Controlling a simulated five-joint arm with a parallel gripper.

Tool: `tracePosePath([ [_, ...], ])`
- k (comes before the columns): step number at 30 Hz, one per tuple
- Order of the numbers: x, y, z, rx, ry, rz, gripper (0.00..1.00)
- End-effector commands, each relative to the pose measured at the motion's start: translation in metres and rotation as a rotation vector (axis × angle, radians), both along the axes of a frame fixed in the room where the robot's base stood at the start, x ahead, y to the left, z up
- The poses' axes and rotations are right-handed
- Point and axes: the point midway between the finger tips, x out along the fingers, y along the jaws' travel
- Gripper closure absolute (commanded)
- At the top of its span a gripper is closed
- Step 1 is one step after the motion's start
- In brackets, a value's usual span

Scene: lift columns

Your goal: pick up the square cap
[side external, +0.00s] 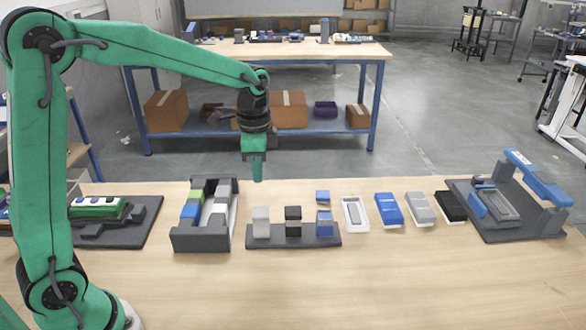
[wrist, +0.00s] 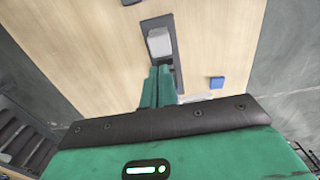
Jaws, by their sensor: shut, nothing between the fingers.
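A small blue square block, which looks like the square cap (side external: 322,197), lies on the table just behind the dark base plate (side external: 270,243). It also shows in the wrist view (wrist: 216,82), right of the plate and apart from it. On the plate stand a light grey column (side external: 261,220), a dark column (side external: 293,220) and a blue-and-grey column (side external: 324,222). My gripper (side external: 257,179) is shut and empty, pointing down above and behind the light grey column. In the wrist view its fingers (wrist: 160,72) hide part of the plate and the other columns.
A dark tray with coloured blocks (side external: 205,243) stands left of the plate. Right of it lie a white tray (side external: 355,227), a blue case (side external: 389,220), a grey case (side external: 420,215) and a dark fixture with a blue lever (side external: 538,180). The front of the table is clear.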

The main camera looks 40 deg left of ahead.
Motion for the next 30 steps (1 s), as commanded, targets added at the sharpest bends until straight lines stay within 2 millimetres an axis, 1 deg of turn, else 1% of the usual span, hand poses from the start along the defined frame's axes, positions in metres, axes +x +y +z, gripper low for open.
tracePosePath([
  [2, 0.0, 0.0, 0.0, 0.0, 0.0, 0.0, 0.98],
  [3, 0.0, 0.0, 0.0, 0.0, 0.0, 0.0, 0.9],
  [5, 0.0, 0.0, 0.0, 0.0, 0.0, 0.0, 0.78],
  [9, 0.0, 0.0, 0.0, 0.0, 0.0, 0.0, 0.51],
  [11, 0.0, 0.0, 0.0, 0.0, 0.0, 0.0, 0.39],
  [12, 0.0, 0.0, 0.0, 0.0, 0.0, 0.0, 0.36],
  [20, 0.0, 0.0, 0.0, 0.0, 0.0, 0.0, 0.36],
  [23, 0.004, 0.0, 0.0, 0.0, 0.0, -0.001, 0.36],
  [26, 0.012, -0.001, -0.001, 0.0, 0.001, -0.004, 0.36],
  [30, 0.033, -0.002, -0.003, 0.0, 0.001, -0.011, 0.36],
])
